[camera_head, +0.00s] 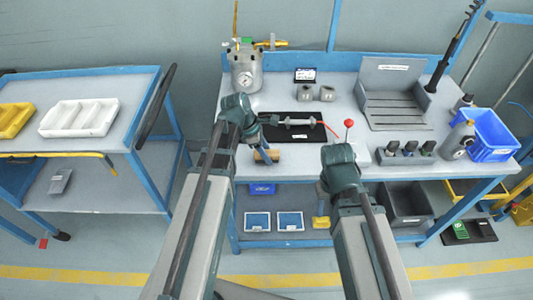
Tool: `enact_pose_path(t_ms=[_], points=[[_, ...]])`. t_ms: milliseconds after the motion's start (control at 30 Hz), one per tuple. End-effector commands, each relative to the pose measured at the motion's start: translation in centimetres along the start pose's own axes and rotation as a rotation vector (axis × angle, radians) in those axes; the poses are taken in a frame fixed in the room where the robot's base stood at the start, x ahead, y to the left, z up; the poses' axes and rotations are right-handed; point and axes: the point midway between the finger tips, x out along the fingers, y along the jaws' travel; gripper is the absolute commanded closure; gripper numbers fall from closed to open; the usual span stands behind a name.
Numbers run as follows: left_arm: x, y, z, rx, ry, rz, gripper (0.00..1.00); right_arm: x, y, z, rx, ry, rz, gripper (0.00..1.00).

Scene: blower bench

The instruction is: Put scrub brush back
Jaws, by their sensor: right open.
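A small brown block-shaped thing (267,155), which looks like the scrub brush, is at the front edge of the blue-framed bench (300,165). My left gripper (264,134) is just above and beside it, partly hidden by its own wrist. I cannot tell whether its fingers touch the brown thing or how far apart they are. My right gripper (324,190) is open at the front edge of the bench, to the right of the brown thing, with its fingers mostly hidden by the wrist.
A black mat (285,135) with a grey tool (298,121) lies behind my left gripper. A gauge canister (245,70), grey slatted tray (395,110), red-knobbed lever (348,124), black-topped block (408,153) and blue bin (489,138) occupy the bench. A cart (130,95) stands left.

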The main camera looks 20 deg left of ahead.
Motion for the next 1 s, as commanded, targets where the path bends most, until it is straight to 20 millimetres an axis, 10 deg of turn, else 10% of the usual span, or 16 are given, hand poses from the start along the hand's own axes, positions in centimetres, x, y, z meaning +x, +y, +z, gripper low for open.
enact_pose_path(t_ms=[133,567,1000], points=[[-0.1,0.0,0.0,0.0,0.0,0.0,0.28,-0.1,0.0,0.0,0.0,0.0,0.0,0.5],[-0.5,0.0,0.2,0.0,0.0,0.0,0.28,-0.5,0.1,0.0,0.0,0.0,0.0,0.5],[-5.9,0.0,0.4,-0.001,0.0,0.0,0.28,-5.6,0.5,0.3,0.0,0.0,0.0,0.5]])
